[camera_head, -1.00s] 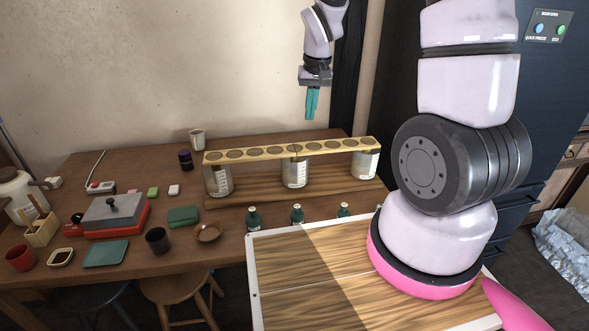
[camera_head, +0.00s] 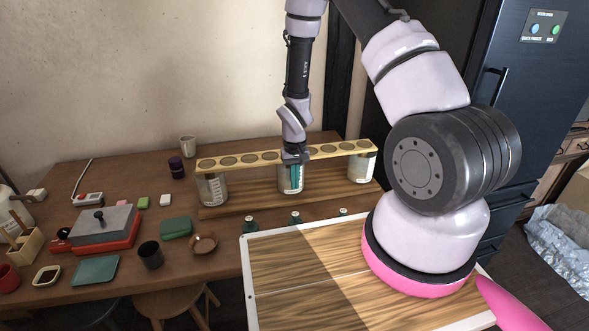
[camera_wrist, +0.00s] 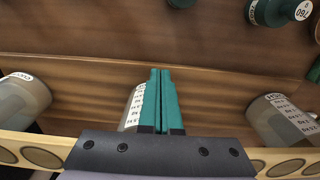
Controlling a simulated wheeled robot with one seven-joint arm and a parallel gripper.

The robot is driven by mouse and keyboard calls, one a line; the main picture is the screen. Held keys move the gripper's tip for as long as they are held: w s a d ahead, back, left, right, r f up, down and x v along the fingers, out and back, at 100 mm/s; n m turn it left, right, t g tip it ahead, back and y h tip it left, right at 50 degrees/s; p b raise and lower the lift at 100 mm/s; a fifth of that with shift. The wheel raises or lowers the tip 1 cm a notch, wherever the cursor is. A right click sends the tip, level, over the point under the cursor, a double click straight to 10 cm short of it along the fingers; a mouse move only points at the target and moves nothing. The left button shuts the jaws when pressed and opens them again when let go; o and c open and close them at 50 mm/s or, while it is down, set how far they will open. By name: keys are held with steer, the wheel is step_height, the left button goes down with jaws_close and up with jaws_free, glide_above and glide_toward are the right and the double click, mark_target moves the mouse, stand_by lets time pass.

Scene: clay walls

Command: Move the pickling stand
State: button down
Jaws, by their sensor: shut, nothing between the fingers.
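The pickling stand is a long pale rail with round holes (camera_head: 230,161) above a wooden base board (camera_head: 245,203), with a labelled jar at the left (camera_head: 212,190), middle (camera_head: 283,182) and right (camera_head: 361,169). My gripper (camera_head: 296,186), with teal fingers, points down in front of the rail and overlaps the middle jar. In the wrist view the fingers (camera_wrist: 161,74) are together and empty. They partly hide the middle jar (camera_wrist: 131,112), and the rail (camera_wrist: 20,152) runs behind my gripper's body. I cannot tell whether the fingers touch the jar.
Small green bottles (camera_head: 295,218) stand in front of the stand. A wood-topped white-edged surface (camera_head: 300,265) lies nearer. A red-based press (camera_head: 100,230), a green box (camera_head: 176,227) and a brown bowl (camera_head: 203,243) are left of the stand. A white cup (camera_head: 188,146) stands behind.

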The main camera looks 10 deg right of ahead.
steer(key=w+f, duration=0.2)
steer(key=w, duration=0.1)
steer(key=shift+w, duration=0.5)
steer(key=shift+w, duration=0.1)
